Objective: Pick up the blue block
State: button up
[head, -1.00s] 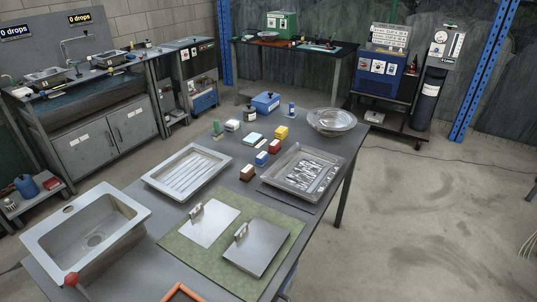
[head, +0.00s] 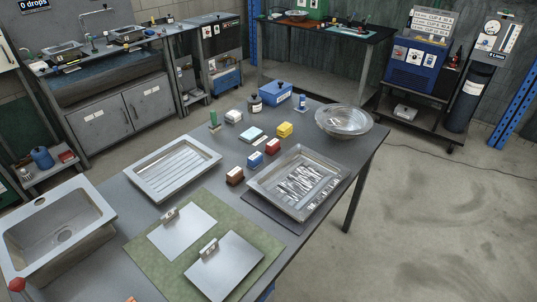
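The blue block (head: 256,159) is a small block with a pale label or side. It lies on the grey table (head: 330,215), in a short row of blocks between the white ribbed tray and the metal tray. A red block (head: 272,147) is just behind it to the right, and a brown-red block (head: 235,176) is in front of it to the left. My gripper does not show in the head view.
A yellow block (head: 285,129), a light blue pad (head: 251,134) and a blue box (head: 277,94) stand behind. The white ribbed tray (head: 166,184) is left, the metal tray (head: 261,183) right.

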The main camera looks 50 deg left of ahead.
aim_at(255, 160)
jog(key=i, duration=2.45)
jog(key=u, duration=2.8)
